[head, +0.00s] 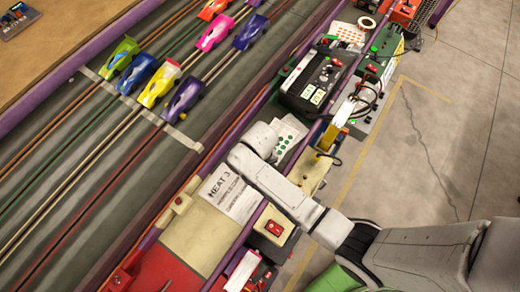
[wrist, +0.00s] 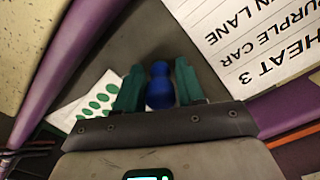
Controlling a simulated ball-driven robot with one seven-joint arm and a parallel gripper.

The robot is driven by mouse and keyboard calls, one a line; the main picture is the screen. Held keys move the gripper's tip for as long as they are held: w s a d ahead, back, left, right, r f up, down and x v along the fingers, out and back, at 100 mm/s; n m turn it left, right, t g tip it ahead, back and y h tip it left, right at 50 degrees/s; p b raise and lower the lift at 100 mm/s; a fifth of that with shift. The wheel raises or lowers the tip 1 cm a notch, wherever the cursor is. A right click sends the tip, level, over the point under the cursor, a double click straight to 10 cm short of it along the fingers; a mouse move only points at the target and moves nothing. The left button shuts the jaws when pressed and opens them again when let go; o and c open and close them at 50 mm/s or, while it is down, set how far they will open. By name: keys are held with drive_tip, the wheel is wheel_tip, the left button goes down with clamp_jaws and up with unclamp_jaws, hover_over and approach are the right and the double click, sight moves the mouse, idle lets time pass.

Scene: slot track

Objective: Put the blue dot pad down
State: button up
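The blue dot pad (wrist: 160,88) is a dark blue, rounded piece with a knob-like end, seen in the wrist view. My gripper (wrist: 158,74) has its two green fingers closed in on either side of it. The pad's underside is hidden, so I cannot tell whether it touches the surface below. In the head view my arm hides the pad and the fingers. A white sheet with green dots (wrist: 92,104) lies left of the fingers; it also shows beside my wrist in the head view (head: 290,128).
A printed HEAT 3 card (head: 232,192) lies near my wrist, also in the wrist view (wrist: 250,45). A black timer box (head: 318,80) and cables crowd the bench further up. Toy cars (head: 160,83) stand on the track at left. A purple rail (wrist: 65,65) edges the bench.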

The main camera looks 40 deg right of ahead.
drive_tip(key=shift+o, duration=1.2)
drive_tip(key=shift+r, duration=0.1)
wheel_tip(320, 180, up, 12)
drive_tip(key=shift+r+p, duration=0.1)
drive_tip(key=shift+p, duration=0.35)
drive_tip(key=s+d+r+n, duration=0.1)
drive_tip(key=s+d, duration=0.3)
drive_tip(key=s, duration=0.4)
drive_tip(key=s+d+r+n+t, duration=0.1)
drive_tip(key=s+d+r, duration=0.1)
drive_tip(key=s, duration=0.6)
drive_tip(key=shift+s+d+r, duration=0.15)
drive_tip(key=shift+d+r, duration=0.05)
drive_tip(key=shift+d, duration=0.7)
